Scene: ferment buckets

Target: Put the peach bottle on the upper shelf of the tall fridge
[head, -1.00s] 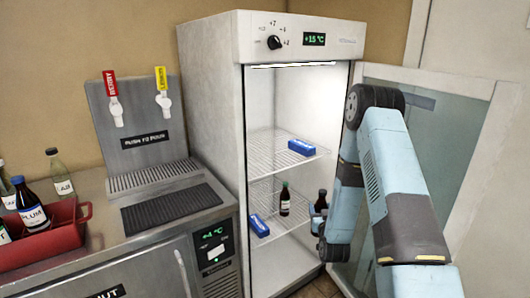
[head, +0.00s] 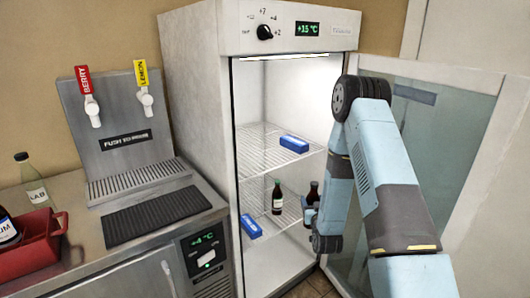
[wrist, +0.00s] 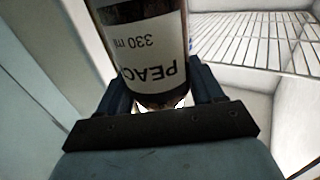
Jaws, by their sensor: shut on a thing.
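The peach bottle (wrist: 150,45) is dark with a white label reading PEACH 330 ml, upside down in the wrist view. My gripper (wrist: 160,92) is shut on it, one finger on each side. In the head view the held bottle (head: 312,190) looks upright at the fridge's open front, about level with the lower shelf, and my arm partly hides it. The tall fridge (head: 190,120) stands open. Its upper wire shelf (head: 262,150) is above the bottle and bears a blue box (head: 294,143), with bare room at its left and front.
The lower shelf (head: 284,222) bears another dark bottle (head: 277,197) and a blue box (head: 250,226). A tap counter (head: 110,265) with a red crate (head: 30,250) is at left.

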